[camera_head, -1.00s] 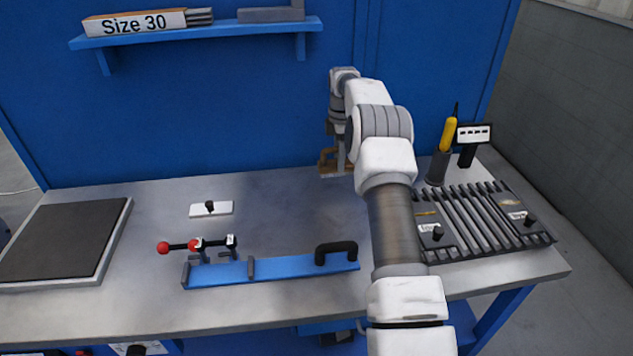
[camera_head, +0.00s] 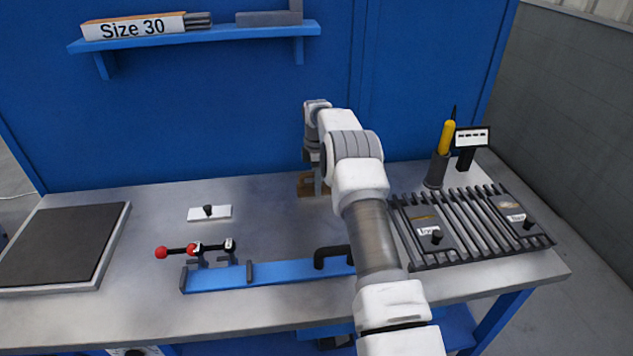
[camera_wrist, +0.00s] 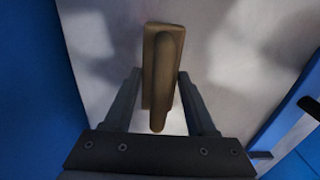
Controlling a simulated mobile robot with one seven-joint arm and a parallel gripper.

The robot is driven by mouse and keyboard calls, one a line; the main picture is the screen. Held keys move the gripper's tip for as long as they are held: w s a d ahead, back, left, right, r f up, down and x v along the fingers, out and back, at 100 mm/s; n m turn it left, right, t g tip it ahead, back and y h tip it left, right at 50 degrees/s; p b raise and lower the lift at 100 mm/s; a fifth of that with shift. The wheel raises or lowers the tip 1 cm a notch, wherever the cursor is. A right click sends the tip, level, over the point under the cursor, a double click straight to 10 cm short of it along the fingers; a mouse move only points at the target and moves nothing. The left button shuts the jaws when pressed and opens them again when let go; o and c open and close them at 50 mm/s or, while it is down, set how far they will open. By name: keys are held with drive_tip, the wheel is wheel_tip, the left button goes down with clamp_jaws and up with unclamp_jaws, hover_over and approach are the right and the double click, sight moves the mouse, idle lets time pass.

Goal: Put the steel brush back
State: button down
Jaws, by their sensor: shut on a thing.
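The steel brush (camera_head: 305,187), seen as a brown wooden block, is at my gripper (camera_head: 317,184), low over the back middle of the bench (camera_head: 262,210). In the wrist view the brush (camera_wrist: 161,68) stands lengthwise between the two dark fingers of my gripper (camera_wrist: 159,75), which is shut on it. Its brown back and raised grip face the camera. The bristles are hidden, and I cannot tell whether the brush touches the bench.
A blue clamp fixture (camera_head: 290,272) with red knobs lies in front. A small white plate (camera_head: 224,213) lies to the left, near a dark mat (camera_head: 62,245). To the right are a slatted rack (camera_head: 470,228) and a cup (camera_head: 436,172) with a yellow-handled tool.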

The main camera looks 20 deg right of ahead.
drive_tip(key=shift+f, duration=0.15)
drive_tip(key=shift+c, duration=1)
unclamp_jaws()
wheel_tip(320, 180, up, 13)
drive_tip(key=shift+f+p, duration=0.1)
drive_tip(key=shift+p, duration=0.55)
drive_tip(key=s+a+r+m+t, duration=0.1)
drive_tip(key=s+a+r+m, duration=0.35)
drive_tip(key=s+r, duration=0.45)
drive_tip(key=s+a+r+m+t, duration=0.25)
drive_tip(key=s+a+r, duration=0.35)
drive_tip(key=r, duration=0.6)
drive_tip(key=s+a+r+m, duration=0.2)
drive_tip(key=s+m, duration=0.2)
drive_tip(key=s, duration=1.1)
drive_tip(key=s+f+m+t, duration=0.1)
drive_tip(key=s+f+m, duration=0.1)
drive_tip(key=s, duration=0.5)
drive_tip(key=s+a+f+m+t, duration=0.1)
drive_tip(key=s+f+m, duration=0.1)
drive_tip(key=s+f, duration=0.2)
drive_tip(key=s, duration=0.3)
drive_tip(key=shift+a+f+m, duration=0.2)
drive_tip(key=shift+f+m, duration=0.2)
